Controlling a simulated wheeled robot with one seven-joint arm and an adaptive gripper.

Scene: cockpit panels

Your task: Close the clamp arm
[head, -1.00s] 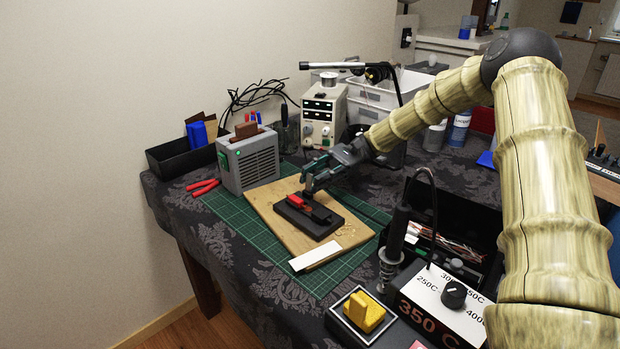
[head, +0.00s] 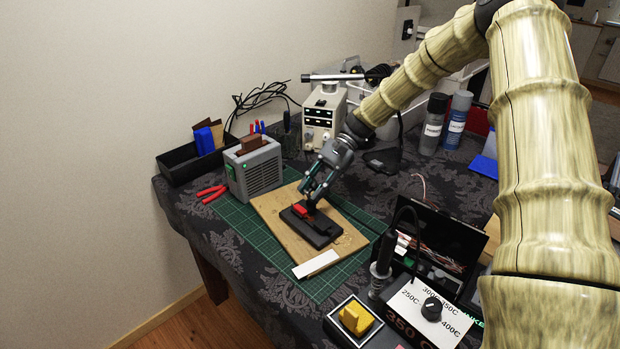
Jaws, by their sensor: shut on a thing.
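The clamp is a black base (head: 320,232) lying on a wooden board, with a red part (head: 301,210) at its left end. A small dark upright piece, which looks like the clamp arm (head: 311,205), stands beside the red part. My gripper (head: 311,196) points down at the clamp from above and behind, with its fingers shut around the top of this dark piece. The fingers hide much of it, so its exact angle cannot be told.
The wooden board (head: 282,226) rests on a green cutting mat (head: 243,232). A white strip (head: 315,264) lies in front. A soldering station (head: 430,310) and yellow sponge (head: 355,317) are at front right.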

